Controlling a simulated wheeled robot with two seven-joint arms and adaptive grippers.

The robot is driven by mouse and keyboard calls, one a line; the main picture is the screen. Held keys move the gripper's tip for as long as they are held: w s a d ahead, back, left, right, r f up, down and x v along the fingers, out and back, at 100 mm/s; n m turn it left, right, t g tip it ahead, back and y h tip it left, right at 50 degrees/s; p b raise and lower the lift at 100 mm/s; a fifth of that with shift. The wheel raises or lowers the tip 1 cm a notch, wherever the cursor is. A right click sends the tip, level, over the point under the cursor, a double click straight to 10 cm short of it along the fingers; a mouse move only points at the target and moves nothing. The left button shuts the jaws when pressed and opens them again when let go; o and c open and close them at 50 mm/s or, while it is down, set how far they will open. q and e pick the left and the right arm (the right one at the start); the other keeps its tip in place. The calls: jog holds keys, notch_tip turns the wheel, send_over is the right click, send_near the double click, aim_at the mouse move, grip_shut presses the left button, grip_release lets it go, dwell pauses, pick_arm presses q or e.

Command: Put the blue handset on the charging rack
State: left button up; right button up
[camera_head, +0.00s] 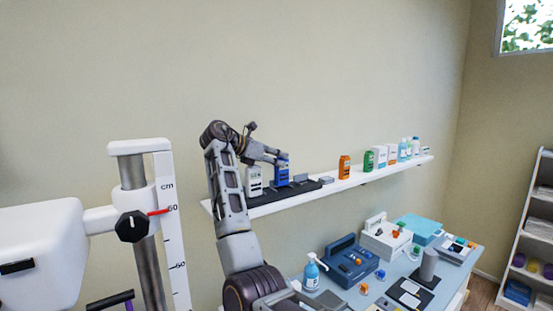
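The blue handset (282,175) stands upright at the black charging rack (307,187) on the white wall shelf. Its lower end meets the rack; whether it is fully seated is too small to tell. My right gripper (280,159) is at the upper part of the handset, with its fingers closed around it. A pale grey-white handset (254,181) stands in the rack to the left, partly behind my arm. Lower dark slots show to the right of the blue handset. My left gripper is not in view.
Orange (344,167) and green (369,161) bottles, boxes and more bottles line the shelf to the right. Below is a table (397,268) with a blue case (350,262), a pump bottle (311,272) and a white case (386,238). A height-scale column (170,220) stands left.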

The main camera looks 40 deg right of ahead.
jog(key=o, duration=0.3)
jog(key=shift+o, duration=0.2)
jog(key=shift+r, duration=0.5)
jog(key=b+v, duration=0.2)
jog(key=v, duration=0.8)
jog(key=shift+r, duration=0.2)
jog(key=shift+b+v, duration=0.3)
jog(key=shift+v, duration=0.65)
